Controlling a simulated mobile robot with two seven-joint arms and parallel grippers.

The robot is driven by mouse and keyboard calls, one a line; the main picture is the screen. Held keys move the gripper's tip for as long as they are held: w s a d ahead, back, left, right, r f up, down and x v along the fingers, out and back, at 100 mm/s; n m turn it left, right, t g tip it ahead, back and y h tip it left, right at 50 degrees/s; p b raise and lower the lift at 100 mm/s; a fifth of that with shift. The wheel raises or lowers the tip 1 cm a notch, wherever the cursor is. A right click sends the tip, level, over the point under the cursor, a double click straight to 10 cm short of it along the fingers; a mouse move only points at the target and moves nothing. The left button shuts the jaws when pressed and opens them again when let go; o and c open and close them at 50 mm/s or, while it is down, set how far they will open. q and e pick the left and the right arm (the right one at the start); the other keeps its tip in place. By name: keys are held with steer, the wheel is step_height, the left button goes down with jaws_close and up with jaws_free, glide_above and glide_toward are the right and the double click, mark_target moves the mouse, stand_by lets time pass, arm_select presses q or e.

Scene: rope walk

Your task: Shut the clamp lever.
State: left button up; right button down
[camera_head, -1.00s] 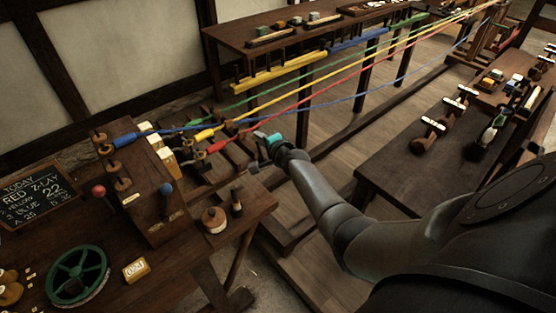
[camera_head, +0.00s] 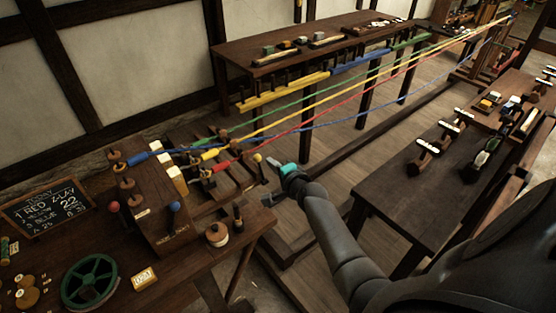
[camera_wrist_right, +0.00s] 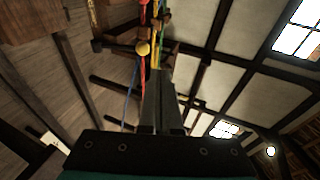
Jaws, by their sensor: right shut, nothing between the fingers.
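A lever with a yellow ball knob (camera_head: 257,158) stands just left of my right gripper (camera_head: 273,163) in the head view, by the wooden sledge (camera_head: 225,178) where the coloured strands end. I take it for the clamp lever. The knob also shows in the right wrist view (camera_wrist_right: 143,48), just beyond and left of the fingertips. The right gripper's fingers are together and empty. A small gap seems to separate them from the knob, but contact is hard to judge. My left gripper is not in view.
Red, yellow, green and blue strands (camera_head: 330,104) stretch from the sledge to the far right. A bench with a green wheel (camera_head: 90,281) and levers with red (camera_head: 114,206) and blue (camera_head: 174,207) knobs stands front left. A dark table (camera_head: 425,190) is at right.

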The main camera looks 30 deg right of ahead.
steer(key=v, duration=0.1)
steer(key=p+v, duration=0.1)
steer(key=v, duration=0.1)
steer(key=shift+r, duration=0.35)
steer(key=shift+s+f, duration=0.1)
steer(key=s+a+f+n+g+y+b, duration=0.15)
steer(key=s+a+f+n+b, duration=0.35)
steer(key=f, duration=0.7)
steer(key=s+a+f+n+g+b, duration=0.1)
steer(key=s+f+n+g+b, duration=0.15)
steer(key=s+f, duration=0.75)
steer(key=s+a+f+n+g+b, duration=0.3)
steer(key=s+a+f+b, duration=0.15)
steer(key=f, duration=1.05)
steer(key=s+a+f+n+g+b, duration=0.2)
steer(key=s+f+n+b, duration=0.3)
steer(key=s+f, duration=0.5)
steer(key=s+a+f+n+g+b, duration=0.1)
steer(key=s+f+n+g+b, duration=0.2)
steer(key=s+f, duration=0.6)
steer(key=s+n+b, duration=0.2)
steer(key=s, duration=0.6)
steer(key=shift+a+f+n+g, duration=0.35)
steer(key=shift+f+g, duration=0.05)
